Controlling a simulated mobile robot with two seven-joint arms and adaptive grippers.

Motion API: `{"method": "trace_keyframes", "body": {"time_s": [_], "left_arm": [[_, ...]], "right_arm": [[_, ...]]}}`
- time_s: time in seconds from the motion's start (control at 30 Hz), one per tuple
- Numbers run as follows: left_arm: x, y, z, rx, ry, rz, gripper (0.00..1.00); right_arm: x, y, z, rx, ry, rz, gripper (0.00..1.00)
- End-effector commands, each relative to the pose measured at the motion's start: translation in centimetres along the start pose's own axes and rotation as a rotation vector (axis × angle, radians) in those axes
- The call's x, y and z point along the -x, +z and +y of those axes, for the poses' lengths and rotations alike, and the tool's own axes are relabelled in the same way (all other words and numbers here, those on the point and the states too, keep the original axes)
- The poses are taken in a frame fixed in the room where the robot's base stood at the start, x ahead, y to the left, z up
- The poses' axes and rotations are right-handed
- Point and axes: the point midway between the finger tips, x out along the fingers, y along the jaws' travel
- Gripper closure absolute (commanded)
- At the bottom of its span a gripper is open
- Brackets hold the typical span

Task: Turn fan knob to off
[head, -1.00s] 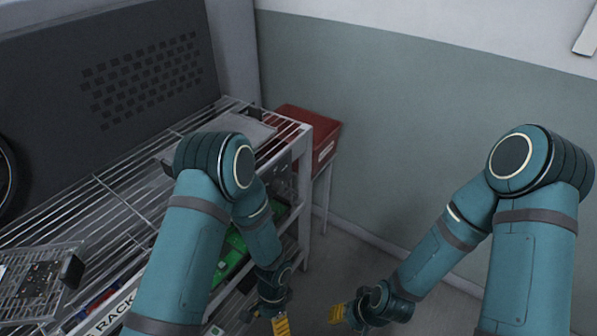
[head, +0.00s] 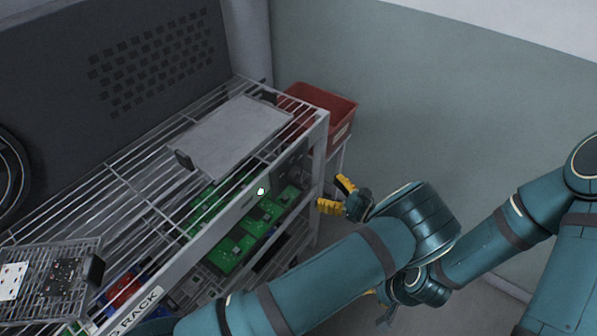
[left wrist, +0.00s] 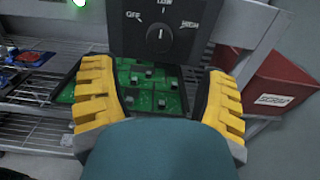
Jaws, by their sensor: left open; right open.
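The fan knob (left wrist: 159,40) is a round black dial on a dark panel (left wrist: 190,48) marked OFF, LOW and HIGH. Its white pointer line points up, toward LOW. In the head view the dark panel (head: 290,172) is seen edge-on at the rack's right end, and the knob cannot be made out. My left gripper (head: 338,196) is open, with yellow fingers pointing at the panel. In the left wrist view its fingers (left wrist: 160,95) are spread below the knob, apart from it and empty. My right gripper (head: 378,298) is open, low behind my left arm and mostly hidden.
A wire rack (head: 120,215) carries a grey plate (head: 232,135) on top and green circuit boards (head: 245,235) below. A red bin (head: 325,118) stands behind its right end. A wire basket (head: 50,283) sits at lower left. Open floor lies right of the rack.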

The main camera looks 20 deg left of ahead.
Motion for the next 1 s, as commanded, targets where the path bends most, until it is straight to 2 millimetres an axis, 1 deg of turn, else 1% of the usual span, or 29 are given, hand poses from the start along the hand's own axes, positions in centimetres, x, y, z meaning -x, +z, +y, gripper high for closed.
{"method": "trace_keyframes", "body": {"time_s": [0.03, 0.1, 0.3, 0.5, 0.6, 0.7, 1.0], "left_arm": [[-1.1, 0.0, 0.1, -0.001, 0.004, 0.000, 0.26], [-2.5, -0.1, 0.1, -0.001, 0.004, 0.001, 0.26], [-6.4, -0.1, 0.1, 0.000, 0.005, 0.002, 0.26], [-9.4, -0.1, 0.1, 0.001, 0.003, 0.002, 0.26], [-10.2, -0.1, 0.1, 0.001, 0.002, 0.004, 0.26], [-10.7, -0.1, 0.1, 0.001, 0.002, 0.004, 0.26], [-10.8, -0.1, 0.1, 0.001, 0.002, 0.004, 0.26]], "right_arm": [[0.0, 0.0, 0.0, 0.000, 0.000, 0.000, 0.61], [-0.1, 0.0, 0.0, 0.000, 0.000, 0.000, 0.61], [-0.2, 0.1, 0.1, 0.000, 0.000, -0.001, 0.61], [-0.3, 0.1, 0.1, 0.001, 0.000, -0.002, 0.61], [-0.3, 0.1, 0.1, 0.001, 0.000, -0.003, 0.61], [-0.3, 0.1, 0.1, 0.001, 0.000, -0.003, 0.61], [-0.3, 0.1, 0.1, 0.001, 0.000, -0.003, 0.61]]}}
